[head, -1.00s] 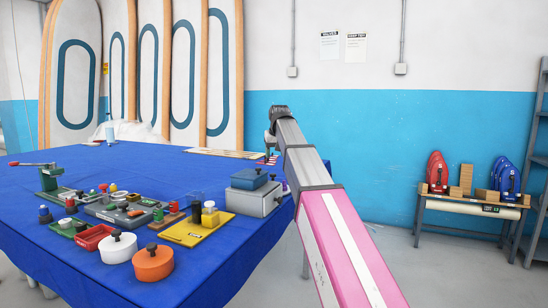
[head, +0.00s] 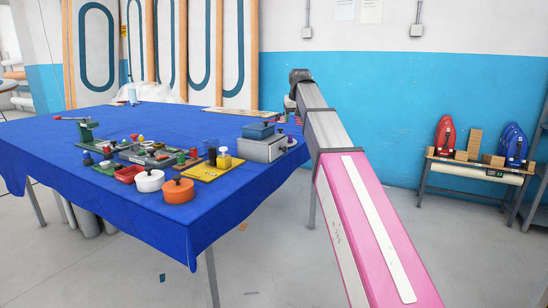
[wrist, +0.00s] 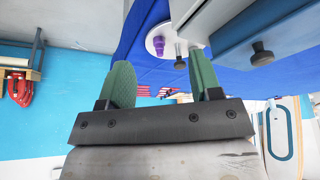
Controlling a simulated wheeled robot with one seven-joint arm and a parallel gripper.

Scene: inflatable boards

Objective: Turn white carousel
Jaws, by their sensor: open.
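A round white disc (wrist: 157,42) with a purple knob-like piece shows at the table edge in the wrist view, just beyond my fingertips; it looks like the white carousel. In the head view my gripper (head: 291,103) is at the table's right edge, small and partly hidden by my arm. A white round pot-like body (head: 150,181) with a dark knob sits at the front edge.
A grey box with a blue top (head: 262,146) stands close to my gripper. An orange pot (head: 178,191), a yellow board (head: 208,168) and several small fixtures crowd the blue table (head: 110,210). A low bench (head: 478,165) stands right. The floor between is clear.

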